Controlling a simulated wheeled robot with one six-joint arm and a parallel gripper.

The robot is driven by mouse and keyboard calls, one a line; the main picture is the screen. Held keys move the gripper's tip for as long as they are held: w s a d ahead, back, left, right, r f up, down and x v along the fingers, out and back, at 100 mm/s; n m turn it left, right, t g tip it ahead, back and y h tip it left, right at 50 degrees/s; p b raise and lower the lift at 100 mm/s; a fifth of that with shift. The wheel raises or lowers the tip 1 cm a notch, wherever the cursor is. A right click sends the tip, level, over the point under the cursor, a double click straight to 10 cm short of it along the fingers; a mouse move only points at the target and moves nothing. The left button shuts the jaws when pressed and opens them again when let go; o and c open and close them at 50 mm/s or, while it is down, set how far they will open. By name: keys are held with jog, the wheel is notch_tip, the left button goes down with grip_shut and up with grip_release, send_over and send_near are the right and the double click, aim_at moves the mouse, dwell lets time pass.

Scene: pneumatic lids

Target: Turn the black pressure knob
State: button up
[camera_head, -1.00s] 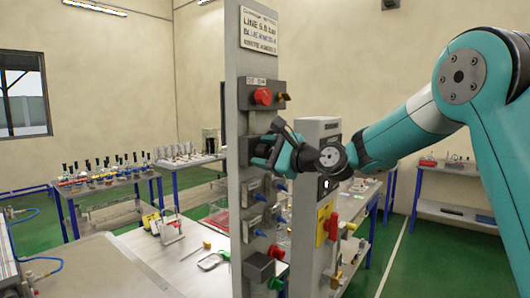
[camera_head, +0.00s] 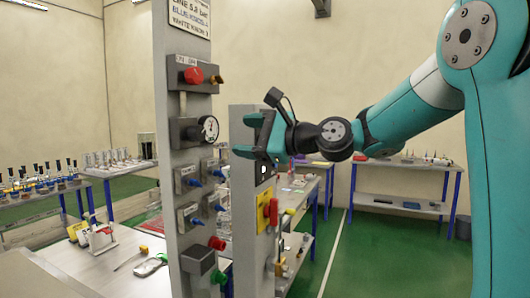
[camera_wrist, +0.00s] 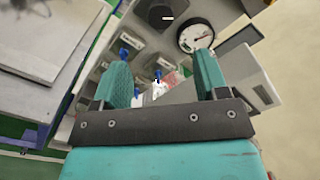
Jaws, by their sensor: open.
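The black pressure knob (camera_wrist: 163,15) shows in the wrist view near the top edge, beside the round white gauge (camera_wrist: 195,36). In the head view the gauge (camera_head: 209,129) sits on a dark regulator block (camera_head: 183,131) on the grey post; the knob is hard to make out there. My gripper (camera_head: 245,137) is to the right of the post, about level with the gauge and apart from it. In the wrist view my gripper (camera_wrist: 161,60) is open and empty, its two teal fingers spread, with the knob beyond the fingertips.
The post (camera_head: 168,220) carries a red knob (camera_head: 193,75) above, blue knobs (camera_head: 195,182) below, and red and green knobs lower down. A second, shorter grey post (camera_head: 243,190) with a yellow plate (camera_head: 263,210) stands just behind my gripper. A bench (camera_head: 90,265) stands at left.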

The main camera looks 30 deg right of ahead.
jog(key=b+v, duration=0.1)
jog(key=v, duration=0.3)
jog(key=shift+s, duration=0.1)
dwell(0.3)
jog(key=s+a+f+n+g+h+b, duration=0.1)
jog(key=s+a+f+n+g, duration=0.3)
jog(key=a+f+n, duration=0.25)
jog(key=s+a+f+n+g+b, duration=0.1)
jog(key=s+a+f+n+g, duration=0.35)
jog(key=a+f, duration=0.25)
jog(key=s+f+n+g+h+b, duration=0.2)
jog(key=s+f+n+g+h, duration=0.3)
jog(key=s+f+n, duration=0.8)
jog(key=s+n+g, duration=0.1)
jog(key=s, duration=0.3)
jog(key=shift+a+f+n, duration=0.25)
jog(key=shift+a+n, duration=0.05)
jog(key=shift+a, duration=0.1)
jog(key=shift+w, duration=0.1)
